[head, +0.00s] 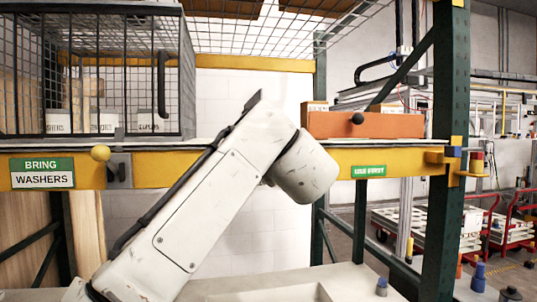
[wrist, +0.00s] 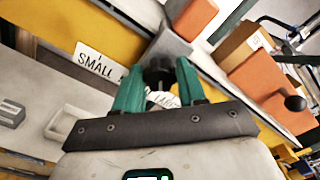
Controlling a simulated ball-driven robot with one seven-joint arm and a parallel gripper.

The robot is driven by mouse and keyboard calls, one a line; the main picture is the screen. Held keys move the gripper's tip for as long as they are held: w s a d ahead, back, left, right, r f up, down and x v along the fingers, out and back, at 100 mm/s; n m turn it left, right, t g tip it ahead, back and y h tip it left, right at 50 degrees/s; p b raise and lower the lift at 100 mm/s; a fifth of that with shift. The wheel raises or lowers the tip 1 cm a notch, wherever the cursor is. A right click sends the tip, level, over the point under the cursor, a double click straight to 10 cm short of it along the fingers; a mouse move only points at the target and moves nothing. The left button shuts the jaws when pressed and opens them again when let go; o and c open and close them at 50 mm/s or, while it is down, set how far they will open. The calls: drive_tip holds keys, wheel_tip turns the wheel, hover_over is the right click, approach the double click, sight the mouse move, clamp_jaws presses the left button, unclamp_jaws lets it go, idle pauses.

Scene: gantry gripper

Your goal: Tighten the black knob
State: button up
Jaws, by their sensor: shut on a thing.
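My gripper (wrist: 159,88) shows in the wrist view with two green fingers. It is shut on a black knob (wrist: 158,66), one finger on each side. The knob is in front of a grey metal bracket (wrist: 172,42) on the yellow beam (wrist: 62,25). The fingers and the gripper's dark front bar partly hide what is behind and below the knob. In the head view my white arm reaches up to the beam (head: 165,168), and neither the gripper nor the held knob can be made out there.
A round black ball knob (wrist: 295,103) sits on an orange box (wrist: 270,75); the box also shows in the head view (head: 385,125). A wire cage (head: 150,65) stands on the left. A yellow ball (head: 101,153) sits on the beam's front. A green post (head: 448,120) stands at right.

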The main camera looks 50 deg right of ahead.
drive_tip(key=shift+f, duration=0.2)
drive_tip(key=o, duration=1)
drive_tip(key=shift+r, duration=0.15)
drive_tip(key=shift+o, duration=0.2)
drive_tip(key=b+v, duration=0.3)
drive_tip(key=v, duration=0.8)
drive_tip(key=shift+w, duration=0.1)
